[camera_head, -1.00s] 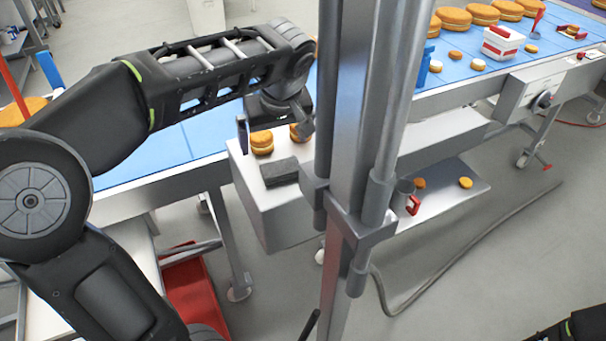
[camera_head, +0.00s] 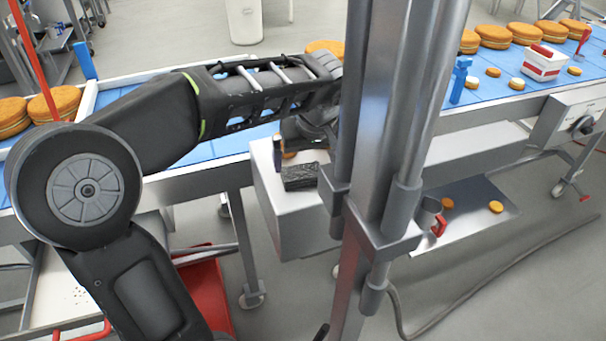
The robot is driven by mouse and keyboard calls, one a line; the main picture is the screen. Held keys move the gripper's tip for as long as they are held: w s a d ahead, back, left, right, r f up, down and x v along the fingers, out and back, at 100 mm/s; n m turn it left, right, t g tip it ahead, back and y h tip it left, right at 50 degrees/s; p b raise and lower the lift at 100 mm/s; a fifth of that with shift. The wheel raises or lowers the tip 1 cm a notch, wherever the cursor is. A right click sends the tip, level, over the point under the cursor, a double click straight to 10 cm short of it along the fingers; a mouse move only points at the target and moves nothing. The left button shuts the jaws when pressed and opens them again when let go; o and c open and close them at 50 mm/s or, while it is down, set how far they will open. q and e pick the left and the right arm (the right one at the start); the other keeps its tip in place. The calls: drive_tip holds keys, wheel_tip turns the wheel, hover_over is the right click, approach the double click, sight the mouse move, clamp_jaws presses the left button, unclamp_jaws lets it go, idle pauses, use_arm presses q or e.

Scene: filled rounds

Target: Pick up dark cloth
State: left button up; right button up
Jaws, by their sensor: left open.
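The dark cloth (camera_head: 300,177) is a small folded dark grey pad. It lies on top of the light metal box (camera_head: 290,222) at the side of the conveyor. My left gripper (camera_head: 298,153) is open, just above and behind the cloth, with one finger close to the cloth's back left corner. I cannot tell whether it touches the cloth. The other finger is largely hidden by the arm and column. My right gripper is not in view.
A grey column (camera_head: 382,120) stands just right of the box. Filled rounds (camera_head: 495,37) and a red-and-white tub (camera_head: 542,62) sit on the blue conveyor (camera_head: 215,150).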

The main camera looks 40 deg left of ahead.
sight(303, 171)
use_arm(q)
drive_tip(key=shift+f, duration=0.15)
drive_tip(key=p+x, duration=0.1)
drive_tip(key=x, duration=0.4)
drive_tip(key=shift+w+a, duration=0.1)
drive_tip(key=shift+a, duration=0.1)
drive_tip(key=shift+c, duration=0.4)
drive_tip(key=c, duration=1.1)
